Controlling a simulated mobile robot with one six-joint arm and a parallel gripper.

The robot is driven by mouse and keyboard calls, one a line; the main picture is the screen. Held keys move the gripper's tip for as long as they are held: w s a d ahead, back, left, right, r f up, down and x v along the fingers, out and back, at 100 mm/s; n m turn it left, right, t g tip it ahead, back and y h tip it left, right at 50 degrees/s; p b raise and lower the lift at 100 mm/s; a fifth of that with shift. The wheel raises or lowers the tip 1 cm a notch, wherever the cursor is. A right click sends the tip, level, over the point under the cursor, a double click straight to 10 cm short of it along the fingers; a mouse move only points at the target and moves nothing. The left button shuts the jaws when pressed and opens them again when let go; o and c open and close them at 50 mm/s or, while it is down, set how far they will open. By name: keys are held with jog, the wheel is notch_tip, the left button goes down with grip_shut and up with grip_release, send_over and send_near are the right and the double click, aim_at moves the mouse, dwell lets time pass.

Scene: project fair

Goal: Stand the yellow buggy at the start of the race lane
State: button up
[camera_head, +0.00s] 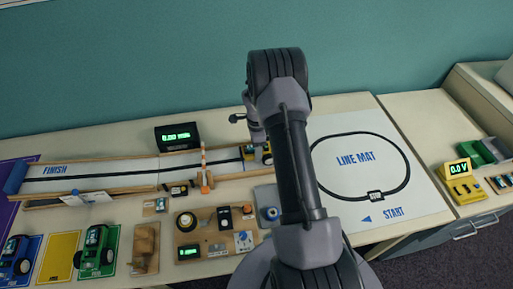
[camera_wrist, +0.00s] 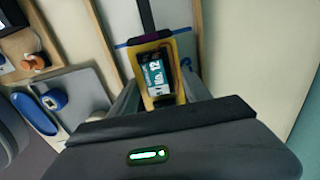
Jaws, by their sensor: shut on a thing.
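The yellow buggy (camera_wrist: 155,72) is between the two fingers of my gripper (camera_wrist: 158,88) in the wrist view. It has a yellow frame and a dark box with a label reading 12. In the head view the buggy (camera_head: 250,155) shows at the right end of the race lane (camera_head: 110,178), partly hidden by my arm. The lane is white with a black centre line (camera_wrist: 147,16) and wooden side rails. A thin blue line (camera_wrist: 128,44) crosses the lane just beyond the buggy's front. I cannot tell whether its wheels touch the lane.
An orange-tipped post (camera_head: 205,185) stands at the lane's front rail. A timer (camera_head: 178,136) stands behind it. A green buggy (camera_head: 97,250) and a blue buggy (camera_head: 15,258) stand front left, beside an empty yellow mat (camera_head: 58,255). The line mat (camera_head: 355,150) lies to the right.

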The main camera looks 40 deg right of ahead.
jog(key=shift+f+b, duration=0.45)
jog(key=shift+b, duration=0.1)
jog(key=o, duration=1.2)
notch_tip(320, 180, up, 9)
jog(key=p, duration=0.5)
jog(key=shift+r, duration=0.15)
jog(key=shift+s, duration=0.1)
